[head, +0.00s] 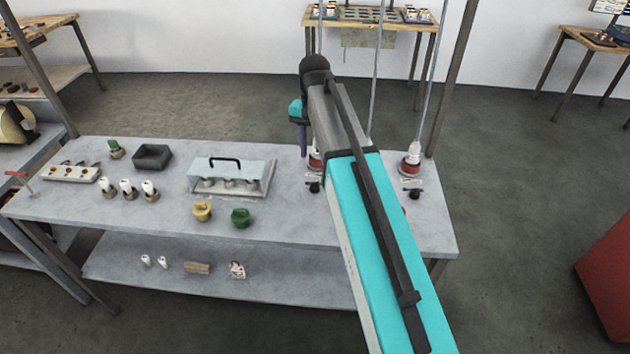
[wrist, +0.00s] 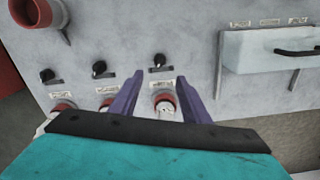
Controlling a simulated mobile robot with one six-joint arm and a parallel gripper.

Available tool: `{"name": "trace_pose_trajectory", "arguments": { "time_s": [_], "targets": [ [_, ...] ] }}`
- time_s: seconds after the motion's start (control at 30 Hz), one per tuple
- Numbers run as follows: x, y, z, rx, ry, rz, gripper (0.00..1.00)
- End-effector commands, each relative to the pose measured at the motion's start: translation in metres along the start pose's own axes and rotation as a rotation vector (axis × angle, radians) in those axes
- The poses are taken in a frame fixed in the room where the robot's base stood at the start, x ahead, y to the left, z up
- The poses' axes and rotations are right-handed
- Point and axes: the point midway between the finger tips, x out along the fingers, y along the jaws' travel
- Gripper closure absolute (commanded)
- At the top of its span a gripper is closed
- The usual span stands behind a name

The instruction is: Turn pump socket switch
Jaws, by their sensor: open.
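The table holds a row of black rotary knob switches, each near a red and white socket. Two show in the head view, a left switch (head: 314,187) and a right switch (head: 414,194); my arm hides the area between. The wrist view shows three: one switch (wrist: 159,62), a middle one (wrist: 99,68) and a far-left one (wrist: 48,75). Their labels are too small to read, so I cannot tell which is the pump's. My gripper (wrist: 160,77) is open with purple fingers, empty. In the picture, the rightmost switch appears just beyond and between the fingertips; contact is not visible. A socket (wrist: 164,101) shows between the fingers.
A clear cover (head: 230,177) with a black handle stands left of the switches. A dark tray (head: 152,157) stands farther left. Vertical rods rise behind the sockets. A red funnel-like part (wrist: 35,13) shows in the wrist view.

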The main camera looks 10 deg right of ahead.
Motion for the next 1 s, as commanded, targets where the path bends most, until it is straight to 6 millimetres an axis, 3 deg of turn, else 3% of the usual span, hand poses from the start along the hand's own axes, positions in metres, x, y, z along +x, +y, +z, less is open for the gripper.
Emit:
{"name": "trace_pose_trajectory", "arguments": {
  "time_s": [1.0],
  "targets": [
    [0.103, 0.002, 0.0, 0.002, -0.002, 0.001, 0.57]
  ]
}}
